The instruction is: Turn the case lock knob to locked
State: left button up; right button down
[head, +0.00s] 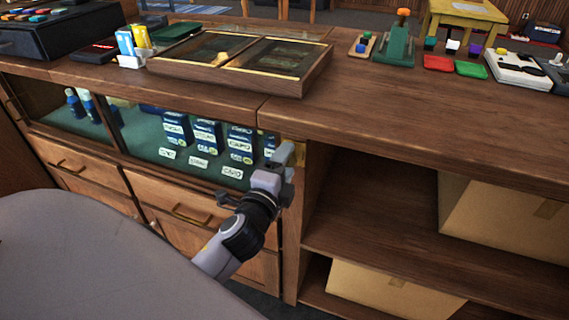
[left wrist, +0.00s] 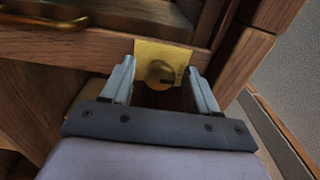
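The case lock knob (left wrist: 157,72) is a round brass knob on a square brass plate (left wrist: 148,48), on the wooden frame of the case in the left wrist view. A small dark mark shows on its lower right; I cannot read the lock state from it. My left gripper (left wrist: 160,68) is open, with one finger on each side of the knob and visible gaps between. In the head view my left gripper (head: 285,158) is at the right end of the glass-fronted case (head: 140,125) and hides the knob. My right gripper is not in view.
Drawers with brass handles (head: 190,216) lie below the case. Open shelves with cardboard boxes (head: 505,215) are to the right. The wooden counter (head: 400,110) overhangs above, carrying a divided display tray (head: 240,62) and small items. A brass handle (left wrist: 45,20) shows at upper left in the left wrist view.

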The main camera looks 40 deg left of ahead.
pick_arm(q)
jog(key=shift+s, duration=0.1)
jog(key=v, duration=0.7)
jog(key=shift+b, duration=0.45)
jog(key=s+d+f+n+g+h+p, duration=0.6)
jog(key=s+d+f+n+g+p, duration=0.1)
jog(key=s+f+n+p, duration=0.3)
notch_tip(320, 180, down, 3)
jog(key=s+d+n, duration=0.1)
jog(key=n, duration=0.1)
jog(key=shift+n, duration=0.4)
